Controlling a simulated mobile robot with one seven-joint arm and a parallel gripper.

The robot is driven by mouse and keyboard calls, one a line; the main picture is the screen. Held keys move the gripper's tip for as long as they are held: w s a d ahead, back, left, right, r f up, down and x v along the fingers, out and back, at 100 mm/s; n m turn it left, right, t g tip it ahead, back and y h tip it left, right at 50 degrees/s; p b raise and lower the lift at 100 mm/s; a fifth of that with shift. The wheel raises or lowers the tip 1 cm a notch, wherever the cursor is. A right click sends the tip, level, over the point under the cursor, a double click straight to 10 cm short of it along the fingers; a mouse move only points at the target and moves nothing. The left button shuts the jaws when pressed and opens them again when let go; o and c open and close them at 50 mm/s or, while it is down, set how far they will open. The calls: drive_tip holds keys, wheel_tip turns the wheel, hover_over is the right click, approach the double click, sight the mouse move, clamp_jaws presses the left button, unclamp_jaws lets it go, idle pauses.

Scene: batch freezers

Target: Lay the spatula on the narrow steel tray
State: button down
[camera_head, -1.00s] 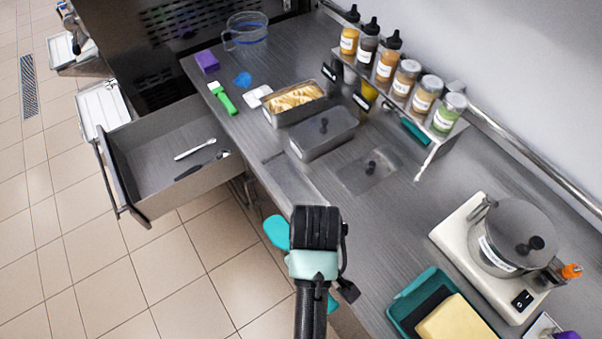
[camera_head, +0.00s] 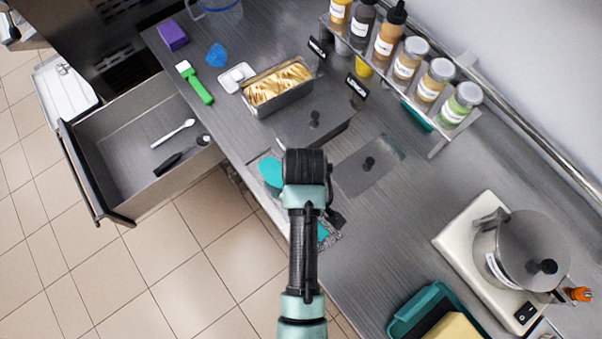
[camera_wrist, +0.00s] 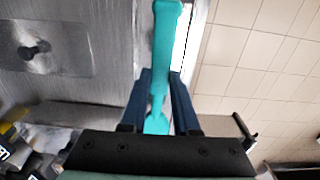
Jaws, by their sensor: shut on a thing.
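My gripper (camera_wrist: 160,82) is shut on the teal spatula (camera_wrist: 165,42), with blue fingers on both sides of it in the wrist view. In the head view one teal end of the spatula (camera_head: 271,172) shows left of my wrist and a smaller teal piece shows right of my arm. The narrow steel tray (camera_head: 277,203) lies along the counter's front edge beneath the spatula, mostly hidden by my arm. I cannot tell whether the spatula touches it.
A lidded pan (camera_head: 312,122) and a pan of yellow food (camera_head: 277,87) sit behind the tray. An open drawer (camera_head: 120,214) juts out at left. A pot (camera_head: 520,250) stands at right.

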drive_tip(key=shift+f, duration=2.25)
drive_tip(key=c, duration=0.7)
unclamp_jaws()
drive_tip(key=shift+o, duration=0.2)
drive_tip(key=shift+w+r, duration=0.1)
